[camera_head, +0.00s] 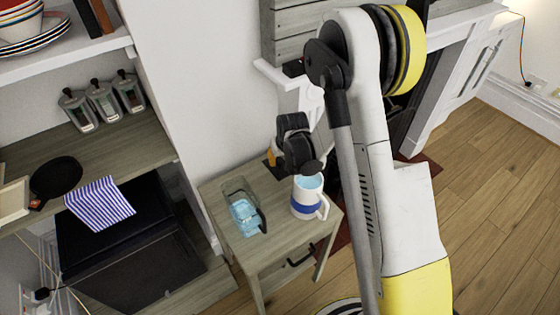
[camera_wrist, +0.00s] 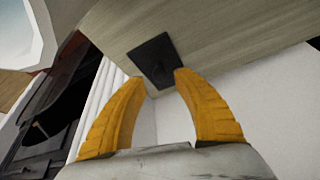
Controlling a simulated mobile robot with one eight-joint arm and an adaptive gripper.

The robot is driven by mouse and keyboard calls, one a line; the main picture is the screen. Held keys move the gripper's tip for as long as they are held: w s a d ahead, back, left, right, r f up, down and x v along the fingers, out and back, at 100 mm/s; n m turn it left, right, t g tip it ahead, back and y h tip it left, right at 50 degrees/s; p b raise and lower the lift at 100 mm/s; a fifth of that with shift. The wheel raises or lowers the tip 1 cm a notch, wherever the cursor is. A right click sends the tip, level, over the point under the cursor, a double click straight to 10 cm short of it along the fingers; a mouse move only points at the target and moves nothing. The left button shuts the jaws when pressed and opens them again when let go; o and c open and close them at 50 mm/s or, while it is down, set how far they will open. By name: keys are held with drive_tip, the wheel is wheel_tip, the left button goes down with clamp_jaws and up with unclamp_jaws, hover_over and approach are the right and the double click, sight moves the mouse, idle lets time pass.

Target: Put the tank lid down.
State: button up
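The tank lid, a dark square plate (camera_wrist: 153,57) with a small mark near its middle, lies on the wooden surface near its edge in the wrist view. In the head view its dark patch (camera_head: 276,173) is at the back of the small side table (camera_head: 262,249), partly hidden by my gripper. My gripper (camera_wrist: 160,77) has its two orange fingers apart, tips close to the lid, with nothing seen between them. Whether a tip touches the lid is unclear. A clear tank (camera_head: 243,212) with blue liquid and a dark handle stands on the table's left part.
A white mug (camera_head: 305,205) with a blue band stands on the table's right, close below my gripper. A white fireplace surround (camera_head: 455,65) stands behind my arm.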

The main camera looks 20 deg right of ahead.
drive_tip(key=s+r+p, duration=0.1)
drive_tip(key=s+r, duration=0.3)
drive_tip(key=r, duration=0.4)
drive_tip(key=s+r+t, duration=0.1)
drive_tip(key=s+r, duration=0.4)
drive_tip(key=r, duration=0.3)
drive_tip(key=s+r+p, duration=0.1)
drive_tip(key=s+r, duration=0.3)
drive_tip(key=r, duration=0.4)
drive_tip(key=s+r, duration=0.2)
drive_tip(key=s, duration=0.5)
drive_tip(key=s+r+t, duration=0.1)
drive_tip(key=s+r, duration=0.2)
drive_tip(key=s, duration=0.4)
drive_tip(key=shift+s+a+r+t, duration=0.15)
drive_tip(key=shift+s+a+t, duration=0.05)
drive_tip(key=shift+s+t, duration=0.15)
